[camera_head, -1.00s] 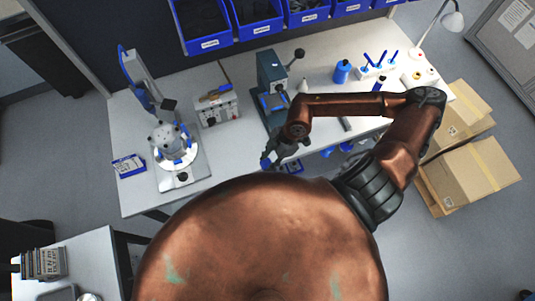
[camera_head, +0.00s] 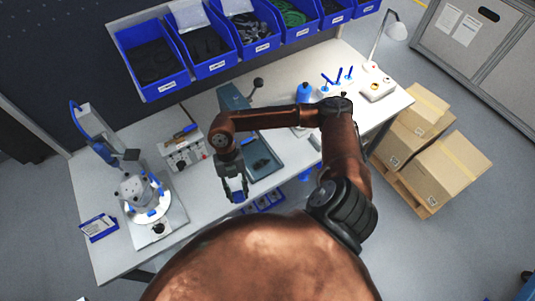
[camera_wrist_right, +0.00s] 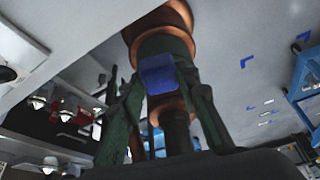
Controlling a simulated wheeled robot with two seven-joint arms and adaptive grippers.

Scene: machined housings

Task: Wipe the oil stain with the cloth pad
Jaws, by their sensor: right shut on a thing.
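My right gripper (camera_head: 237,190) is shut on a small blue cloth pad (camera_head: 238,197) at the front edge of the workbench (camera_head: 205,204). In the right wrist view the blue pad (camera_wrist_right: 157,73) sits between the two fingers. A blue-grey press base (camera_head: 266,173) lies just right of the gripper. A dark patch (camera_head: 262,163) shows on this base; I cannot tell for sure that it is the oil stain. The pad looks apart from the patch. My left gripper is not in view.
A grey control box (camera_head: 184,150) and a round fixture with a housing (camera_head: 145,197) stand to the left. A blue bottle (camera_head: 303,92) and pen stand (camera_head: 336,82) are at the back right. Blue bins (camera_head: 206,50) hang above. Cardboard boxes (camera_head: 438,165) stand at right.

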